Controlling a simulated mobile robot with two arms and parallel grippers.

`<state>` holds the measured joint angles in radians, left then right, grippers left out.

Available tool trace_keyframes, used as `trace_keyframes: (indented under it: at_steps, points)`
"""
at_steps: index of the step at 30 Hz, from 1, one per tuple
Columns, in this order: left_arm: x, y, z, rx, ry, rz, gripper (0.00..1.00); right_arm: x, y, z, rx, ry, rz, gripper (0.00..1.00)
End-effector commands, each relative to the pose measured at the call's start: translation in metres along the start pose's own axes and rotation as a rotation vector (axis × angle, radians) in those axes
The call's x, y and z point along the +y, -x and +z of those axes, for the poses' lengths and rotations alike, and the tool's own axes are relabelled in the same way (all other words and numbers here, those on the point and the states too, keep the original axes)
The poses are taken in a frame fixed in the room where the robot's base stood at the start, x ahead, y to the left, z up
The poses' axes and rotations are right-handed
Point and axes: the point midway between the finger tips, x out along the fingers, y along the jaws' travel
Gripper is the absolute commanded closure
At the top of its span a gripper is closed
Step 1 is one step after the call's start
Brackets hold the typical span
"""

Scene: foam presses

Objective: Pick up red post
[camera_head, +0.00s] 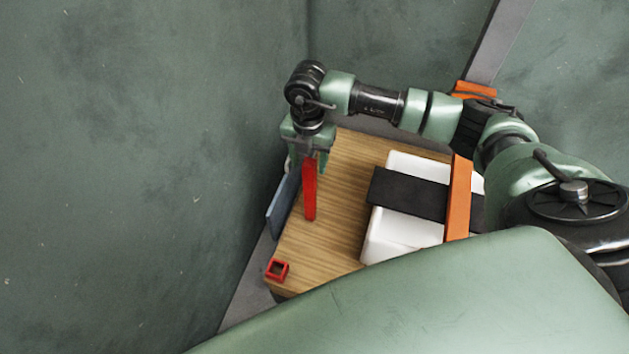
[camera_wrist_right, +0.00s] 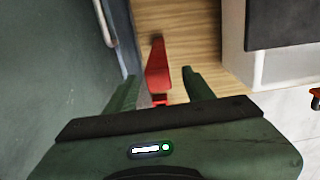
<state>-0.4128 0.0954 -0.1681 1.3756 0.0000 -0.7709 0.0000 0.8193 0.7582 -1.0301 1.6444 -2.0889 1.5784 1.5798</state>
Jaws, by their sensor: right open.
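The red post (camera_head: 310,195) shows below my right gripper (camera_head: 309,160), over the left side of the wooden tabletop (camera_head: 335,205). Its upper end meets the gripper's fingers in the head view. In the right wrist view the red post (camera_wrist_right: 157,68) lies between the two green fingers of my right gripper (camera_wrist_right: 158,78), with a visible gap on each side. The fingers are apart and not closed on it. I cannot tell whether the post touches the tabletop. My left gripper is not in view.
A small red square socket (camera_head: 277,270) sits at the table's near left corner. A white block (camera_head: 390,240) with a black panel (camera_head: 408,193) and an orange bar (camera_head: 459,200) stands to the right. A blue-grey plate (camera_head: 283,205) edges the table's left side, near the green wall.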

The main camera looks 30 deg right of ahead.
Motion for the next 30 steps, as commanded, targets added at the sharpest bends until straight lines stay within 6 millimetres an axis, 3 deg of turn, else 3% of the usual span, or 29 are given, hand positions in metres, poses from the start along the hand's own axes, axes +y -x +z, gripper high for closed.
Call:
trace_keyframes:
  at_steps: [5,21,29,30]
  points:
    - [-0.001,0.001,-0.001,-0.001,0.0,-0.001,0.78,-0.001,-0.009,0.001,-0.003,-0.002,-0.007,0.47]
    - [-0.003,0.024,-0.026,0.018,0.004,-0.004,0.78,0.001,-0.076,0.001,0.0,0.001,-0.003,0.47]
    - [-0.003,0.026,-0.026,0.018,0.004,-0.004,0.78,0.001,-0.078,0.002,-0.001,0.002,-0.002,0.47]
    - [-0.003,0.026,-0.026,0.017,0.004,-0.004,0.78,0.001,-0.078,0.002,-0.001,0.001,-0.002,0.56]
